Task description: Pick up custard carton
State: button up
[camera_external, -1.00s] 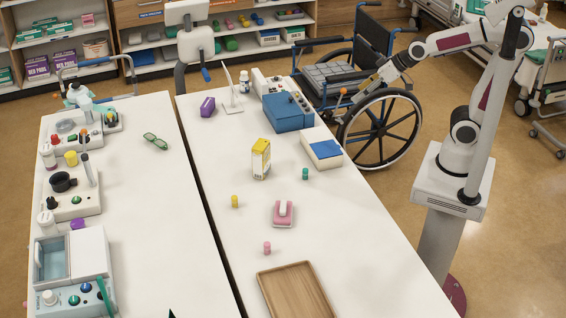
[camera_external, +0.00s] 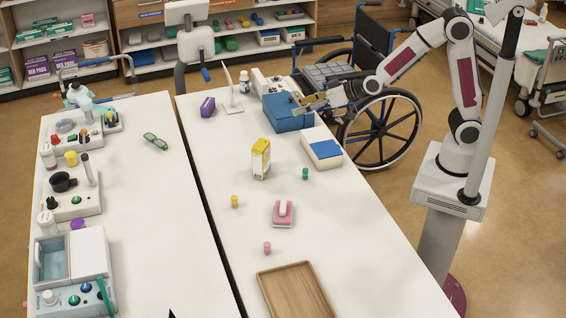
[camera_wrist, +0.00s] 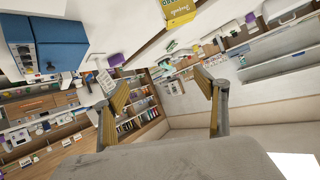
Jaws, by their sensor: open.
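The custard carton (camera_external: 261,159) is a yellow and white carton standing upright near the middle of the right-hand table (camera_external: 240,272). In the wrist view, a yellow carton (camera_wrist: 180,12) shows at the top edge, partly cut off. My gripper (camera_external: 311,103) is at the table's right side, beside the blue box, above and to the right of the carton in the picture. It is apart from the carton. In the wrist view my gripper (camera_wrist: 168,95) shows its two fingers spread wide with nothing between them.
A green cap (camera_external: 305,174), yellow cap (camera_external: 234,201), pink device (camera_external: 283,214) and wooden tray (camera_external: 295,290) lie nearer. Table room left of the carton is clear.

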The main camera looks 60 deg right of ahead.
aim_at(267, 149)
jog(key=w+a+f+t, duration=0.1)
jog(key=a+f, duration=0.2)
jog(key=f, duration=0.1)
jog(key=w+a+f+t+h, duration=0.1)
jog(key=a+f+t, duration=0.1)
jog(key=a+f, duration=0.1)
jog(key=w+a+f+t, duration=0.2)
jog(key=a+f, duration=0.2)
jog(key=f, duration=0.2)
jog(key=shift+a+f, duration=0.1)
jog(key=shift+s+a+f+n+t, duration=0.25)
jog(key=shift+s+f+n+t, duration=0.1)
jog(key=shift+f+t, duration=0.1)
jog(key=shift+w, duration=1.3)
jog(key=shift+w, duration=0.1)
